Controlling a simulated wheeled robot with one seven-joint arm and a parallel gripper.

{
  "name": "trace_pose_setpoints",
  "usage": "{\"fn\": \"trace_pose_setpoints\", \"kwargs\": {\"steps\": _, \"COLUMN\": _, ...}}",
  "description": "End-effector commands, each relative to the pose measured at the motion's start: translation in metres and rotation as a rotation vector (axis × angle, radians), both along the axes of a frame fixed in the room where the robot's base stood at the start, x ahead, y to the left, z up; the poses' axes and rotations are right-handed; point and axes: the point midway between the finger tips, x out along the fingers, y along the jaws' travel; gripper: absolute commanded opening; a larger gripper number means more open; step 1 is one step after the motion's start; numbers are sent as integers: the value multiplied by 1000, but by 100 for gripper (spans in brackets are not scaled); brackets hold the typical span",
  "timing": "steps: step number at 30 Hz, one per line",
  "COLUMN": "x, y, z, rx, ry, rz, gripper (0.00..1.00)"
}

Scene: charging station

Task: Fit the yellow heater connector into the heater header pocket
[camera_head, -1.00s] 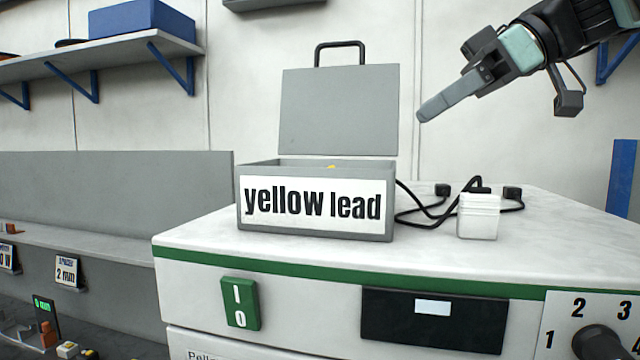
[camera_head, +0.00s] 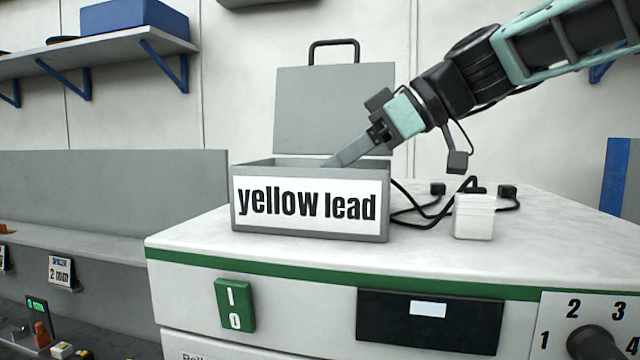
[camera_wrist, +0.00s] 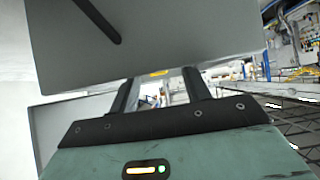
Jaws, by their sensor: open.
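A grey box (camera_head: 310,239) labelled "yellow lead" stands on the white-topped cabinet with its lid (camera_head: 330,105) raised. My gripper (camera_head: 332,163) slants down from the upper right, with its fingertips at the box's opening. In the wrist view its two fingers (camera_wrist: 160,84) are apart and nothing is seen held between them. A small yellow patch (camera_wrist: 158,72) shows between the fingers at the edge of a grey panel; I cannot tell whether it is the heater connector. In the head view the box's inside is mostly hidden. I cannot make out the heater header pocket.
A white block (camera_head: 474,217) with black cables (camera_head: 425,212) lies right of the box. The green switch (camera_head: 235,305), dark display panel (camera_head: 430,325) and numbered knob (camera_head: 594,343) are on the cabinet's front. Clear worktop (camera_head: 560,235) lies to the right.

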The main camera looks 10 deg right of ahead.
Motion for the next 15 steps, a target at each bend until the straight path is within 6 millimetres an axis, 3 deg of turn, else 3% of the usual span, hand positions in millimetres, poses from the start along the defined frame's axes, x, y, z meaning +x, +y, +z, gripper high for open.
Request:
{"fn": "trace_pose_setpoints", "kwargs": {"steps": 7, "x": 15, "y": 29, "z": -15, "rx": -2, "ry": 2, "rz": 2, "gripper": 47}}
{"fn": "trace_pose_setpoints", "kwargs": {"steps": 15, "x": 17, "y": 33, "z": -19, "rx": -1, "ry": 1, "rz": -1, "gripper": 47}}
